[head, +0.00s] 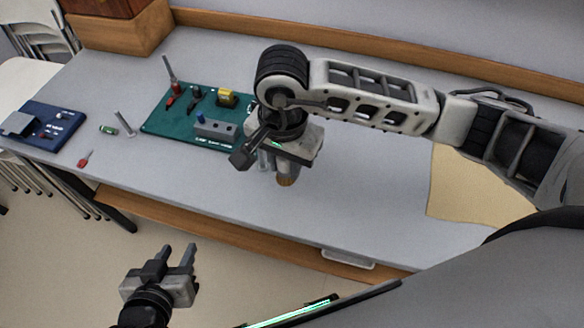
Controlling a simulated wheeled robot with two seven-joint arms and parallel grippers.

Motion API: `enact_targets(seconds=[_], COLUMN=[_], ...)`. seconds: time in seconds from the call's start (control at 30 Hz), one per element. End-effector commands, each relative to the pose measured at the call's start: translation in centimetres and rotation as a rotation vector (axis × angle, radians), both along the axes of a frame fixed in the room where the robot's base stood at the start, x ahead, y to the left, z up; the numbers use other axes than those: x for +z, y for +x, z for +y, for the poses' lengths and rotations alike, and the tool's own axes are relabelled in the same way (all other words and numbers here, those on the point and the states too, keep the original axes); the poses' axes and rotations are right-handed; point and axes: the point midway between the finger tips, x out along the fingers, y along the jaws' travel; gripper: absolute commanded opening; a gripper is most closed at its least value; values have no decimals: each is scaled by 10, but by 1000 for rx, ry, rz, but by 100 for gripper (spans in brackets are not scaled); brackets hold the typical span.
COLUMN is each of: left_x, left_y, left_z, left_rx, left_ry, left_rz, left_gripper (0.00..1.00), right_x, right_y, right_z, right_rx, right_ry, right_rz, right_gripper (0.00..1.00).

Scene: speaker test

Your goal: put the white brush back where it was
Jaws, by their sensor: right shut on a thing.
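My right gripper (283,168) is over the table just right of the teal board, pointing down. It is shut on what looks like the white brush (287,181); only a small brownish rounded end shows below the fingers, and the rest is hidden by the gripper. The teal board (160,121) lies flat on the table, its right end partly hidden by my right arm. My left gripper (178,250) is open and empty, in front of and below the table's front edge.
On the table (345,185) are a blue device (58,118), a green-and-white small cylinder (108,130), a grey post (124,124) and a red-handled tool (85,158). The board carries a yellow piece (227,97) and a grey block (215,129). A tan sheet (465,190) lies at right.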

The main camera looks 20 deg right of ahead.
Motion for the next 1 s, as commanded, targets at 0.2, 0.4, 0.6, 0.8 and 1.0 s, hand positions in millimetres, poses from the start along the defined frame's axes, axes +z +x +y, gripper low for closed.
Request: enact_targets(seconds=[0.2,0.4,0.6,0.8,1.0], left_x=[1,6,4,1,2], left_y=[1,1,1,1,1], left_z=[1,2,2,3,2], left_rx=[-2,-6,-8,-9,-8], left_ry=[4,14,20,20,16], left_rz=[-2,0,2,2,0], left_gripper=[36,36,36,36,36], right_x=[-15,-42,-50,-52,-53], right_y=[5,5,7,6,6], right_z=[-12,-15,-15,-15,-15], right_rx=[-2,0,1,1,1], right_ry=[0,0,2,1,1], right_rz=[1,3,-3,-2,-1], right_gripper=[4,4,4,4,48])
